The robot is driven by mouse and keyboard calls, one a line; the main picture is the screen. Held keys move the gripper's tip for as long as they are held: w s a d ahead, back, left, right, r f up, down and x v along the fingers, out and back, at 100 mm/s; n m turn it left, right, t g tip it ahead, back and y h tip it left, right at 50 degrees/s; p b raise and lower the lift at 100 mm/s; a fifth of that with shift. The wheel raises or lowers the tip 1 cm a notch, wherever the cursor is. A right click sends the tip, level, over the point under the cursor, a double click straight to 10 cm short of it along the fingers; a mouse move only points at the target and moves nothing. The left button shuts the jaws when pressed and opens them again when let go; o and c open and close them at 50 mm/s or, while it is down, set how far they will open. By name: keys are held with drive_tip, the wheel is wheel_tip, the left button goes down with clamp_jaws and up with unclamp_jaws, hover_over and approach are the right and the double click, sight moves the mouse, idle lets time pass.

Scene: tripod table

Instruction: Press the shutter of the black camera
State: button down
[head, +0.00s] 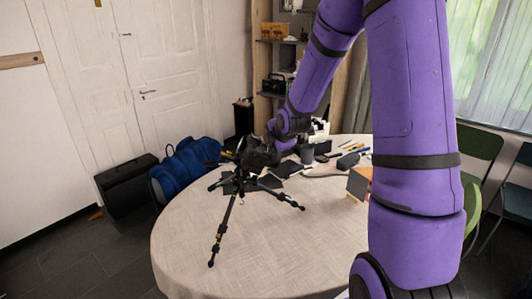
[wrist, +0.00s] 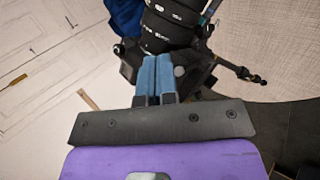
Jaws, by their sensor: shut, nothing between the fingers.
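The black camera (head: 253,156) sits on a small black tripod (head: 229,215) on the round table (head: 285,255). In the wrist view, its lens (wrist: 170,25) points to the top of the picture and part of its black body (wrist: 199,68) shows around the fingers. My gripper (wrist: 155,60) has its two blue fingers shut together with nothing between them. The fingertips overlap the camera body just behind the lens; I cannot tell whether they touch it. The shutter button is not clearly visible. In the head view, my gripper and the camera blend together as dark shapes.
A grey shoe-like item (head: 323,170), a box (head: 359,184) and pens (head: 352,148) lie on the table right of the tripod. A blue bag (head: 187,166) and a black case (head: 127,186) stand on the floor at left. The table's front is clear.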

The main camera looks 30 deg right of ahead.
drive_tip(key=shift+f, duration=0.1)
idle(0.5)
drive_tip(key=shift+a+f, duration=0.2)
drive_tip(key=shift+f, duration=0.05)
drive_tip(key=shift+w+a+f, duration=0.1)
drive_tip(key=shift+f, duration=0.15)
idle(0.6)
drive_tip(key=shift+r, duration=0.1)
drive_tip(key=shift+d+r, duration=0.3)
drive_tip(key=shift+r, duration=0.2)
drive_tip(key=shift+s+d+r, duration=0.2)
drive_tip(key=shift+d+r, duration=0.15)
drive_tip(key=shift+r, duration=0.4)
drive_tip(key=shift+s+d+r, duration=0.15)
drive_tip(key=shift+d+r, duration=0.25)
drive_tip(key=shift+r, duration=0.3)
drive_tip(key=shift+s+d+r, duration=0.2)
drive_tip(key=shift+d+r, duration=0.15)
drive_tip(key=shift+r, duration=0.4)
drive_tip(key=shift+r, duration=0.1)
